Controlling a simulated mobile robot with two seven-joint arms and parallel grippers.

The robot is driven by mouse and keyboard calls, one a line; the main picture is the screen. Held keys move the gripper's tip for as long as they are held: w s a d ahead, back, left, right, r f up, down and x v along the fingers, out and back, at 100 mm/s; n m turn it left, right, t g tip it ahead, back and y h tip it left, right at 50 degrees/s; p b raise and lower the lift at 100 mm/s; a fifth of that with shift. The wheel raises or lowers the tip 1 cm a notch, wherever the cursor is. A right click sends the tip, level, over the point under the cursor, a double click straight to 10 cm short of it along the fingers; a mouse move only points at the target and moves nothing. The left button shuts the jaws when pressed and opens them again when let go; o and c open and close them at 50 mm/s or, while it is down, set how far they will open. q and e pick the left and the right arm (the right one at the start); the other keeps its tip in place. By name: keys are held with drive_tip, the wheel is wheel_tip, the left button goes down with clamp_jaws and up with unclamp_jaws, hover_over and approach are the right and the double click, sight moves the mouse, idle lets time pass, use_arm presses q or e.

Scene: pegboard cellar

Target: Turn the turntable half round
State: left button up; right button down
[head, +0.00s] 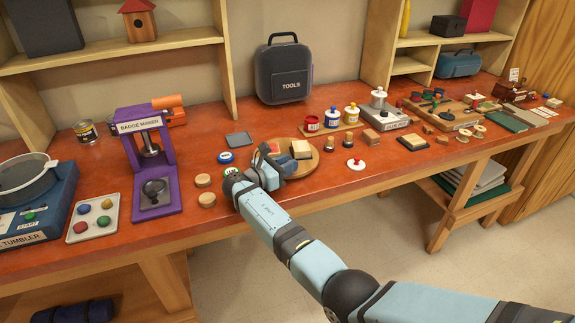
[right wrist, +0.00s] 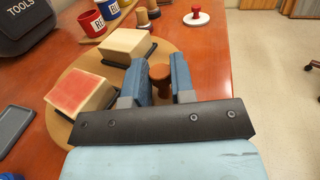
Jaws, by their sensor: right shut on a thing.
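The turntable is a round wooden disc (head: 312,166) on the red bench, also in the right wrist view (right wrist: 172,54). It bears a cream-topped block (head: 301,148) and a red-topped block (right wrist: 80,92); the cream one also shows in the right wrist view (right wrist: 125,44). A brown wooden peg (right wrist: 160,77) stands near the disc's edge. My right gripper (right wrist: 166,80) is shut on this peg, one blue finger on each side. In the head view my right gripper (head: 282,168) hides part of the disc. My left gripper is not in view.
Stampers (head: 320,143) and a red-knobbed white disc (head: 356,164) stand right of the turntable. Paint pots (head: 332,118) stand behind it. A dark grey plate (head: 239,139) and wooden discs (head: 206,199) lie to the left. The purple badge maker (head: 150,165) is farther left.

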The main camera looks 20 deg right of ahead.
drive_tip(key=c, duration=1)
unclamp_jaws()
drive_tip(key=shift+o, duration=0.2)
wheel_tip(320, 180, up, 20)
drive_tip(key=p, duration=0.1)
drive_tip(key=shift+c, duration=0.5)
